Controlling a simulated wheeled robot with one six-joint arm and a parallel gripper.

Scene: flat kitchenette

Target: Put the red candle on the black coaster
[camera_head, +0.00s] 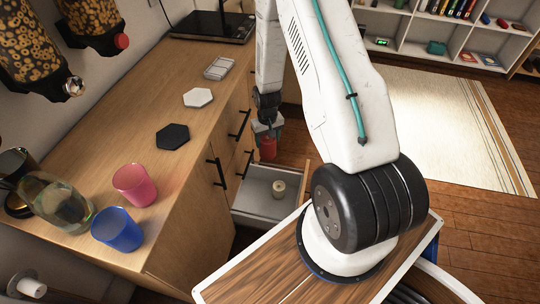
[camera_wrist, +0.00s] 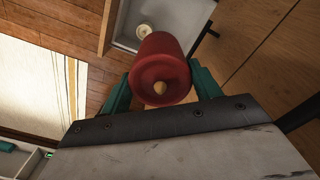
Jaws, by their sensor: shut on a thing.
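The red candle (camera_head: 267,148) is held in my gripper (camera_head: 266,133), above the open drawer beside the counter in the head view. In the wrist view the red candle (camera_wrist: 161,70) sits between the two teal fingers of my gripper (camera_wrist: 160,88), with its pale wick end toward the camera. The black coaster (camera_head: 173,137) is a dark hexagon lying flat and bare on the wooden counter, to the left of my gripper. The coaster does not show in the wrist view.
The open grey drawer (camera_head: 259,203) holds a cream candle (camera_head: 279,189). On the counter are a white hexagonal coaster (camera_head: 198,98), a pink cup (camera_head: 134,185), a blue cup (camera_head: 117,230) and a glass jug (camera_head: 57,204). The counter around the black coaster is clear.

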